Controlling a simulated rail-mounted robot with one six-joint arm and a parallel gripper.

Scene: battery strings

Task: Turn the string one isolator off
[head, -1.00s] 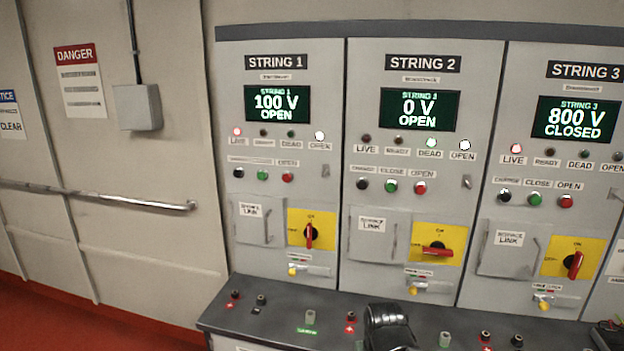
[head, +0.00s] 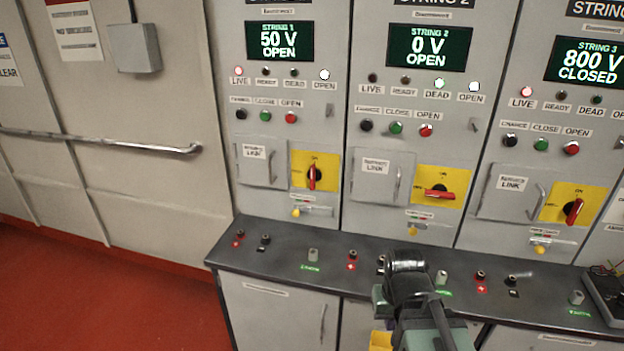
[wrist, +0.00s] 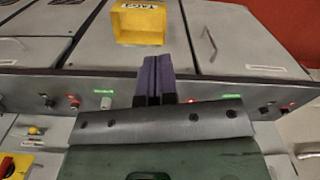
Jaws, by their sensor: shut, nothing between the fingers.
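The string one isolator (head: 314,174) is a red handle on a yellow plate, low on the String 1 panel. Its handle stands upright, in line with the ON mark at the top. The String 1 display (head: 279,41) reads 50 V OPEN, with the red LIVE lamp and the white OPEN lamp lit. My gripper (wrist: 154,78) shows in the wrist view with its two purple fingers shut together and empty, over the dark ledge. In the head view my arm is at the lower middle, right of and below this isolator and apart from it; the fingertips are hard to make out there.
The dark ledge (head: 330,263) with terminals juts out below the panels. The String 2 isolator (head: 438,192) has its handle sideways; the String 3 isolator (head: 573,211) is nearly upright. A yellow tag box (wrist: 139,24) is on the cabinet front. Red floor at left is clear.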

